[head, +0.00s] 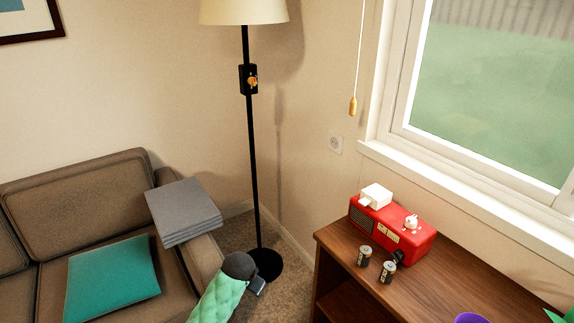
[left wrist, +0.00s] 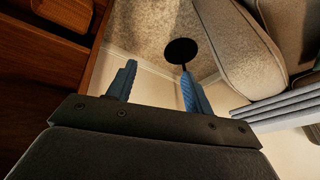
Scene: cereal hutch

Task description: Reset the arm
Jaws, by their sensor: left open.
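My left arm with green padding comes up from the bottom of the head view. Its dark left gripper (head: 257,285) is in front of the sofa's right arm and the lamp base. In the left wrist view my left gripper (left wrist: 157,74) shows two blue fingers spread apart with nothing between them. Beyond the fingers are carpet (left wrist: 140,35) and pale wall. My right gripper is in neither view.
The wooden cabinet (head: 345,246) at right holds a red radio (head: 393,228), two batteries (head: 376,264) and a purple item (head: 471,318). The floor lamp (head: 252,170) stands between it and the sofa (head: 75,200). Grey folded cloth (head: 183,209) rests on the sofa arm.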

